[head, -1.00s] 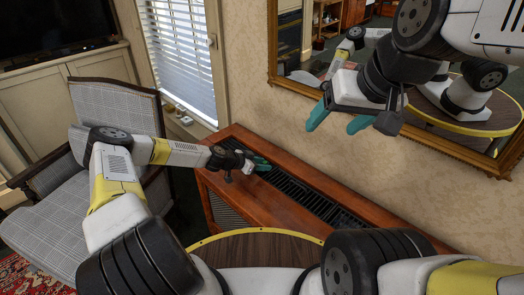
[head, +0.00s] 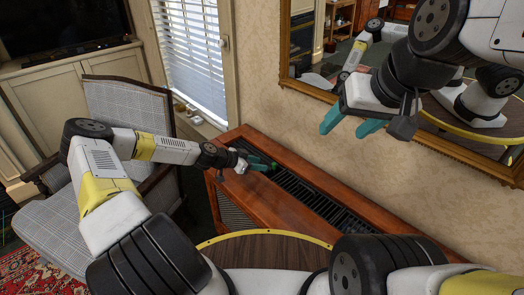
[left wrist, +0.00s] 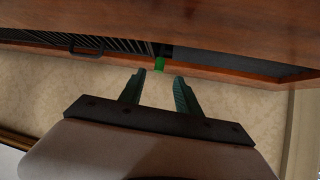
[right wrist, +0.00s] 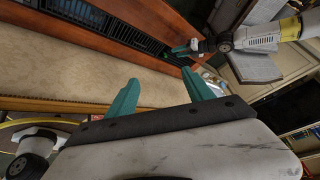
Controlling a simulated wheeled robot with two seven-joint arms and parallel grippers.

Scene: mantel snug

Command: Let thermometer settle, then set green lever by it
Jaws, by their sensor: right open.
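The green lever (head: 273,167) is a small bright green piece at the slotted grille of the wooden cabinet; it also shows in the left wrist view (left wrist: 159,64). My left gripper (head: 262,163) is just over the grille beside the lever. In the left wrist view its fingers (left wrist: 160,83) are open and empty, with the lever beyond the gap between the tips, apart from them. My right gripper (head: 348,124) is open and empty, high in front of the wall and mirror; its fingers show in the right wrist view (right wrist: 160,85). I cannot make out a thermometer.
The wooden cabinet (head: 270,212) with a long dark grille (head: 318,207) stands along the wall. A gilt-framed mirror (head: 400,140) hangs behind my right gripper. A grey checked armchair (head: 118,105) stands at left.

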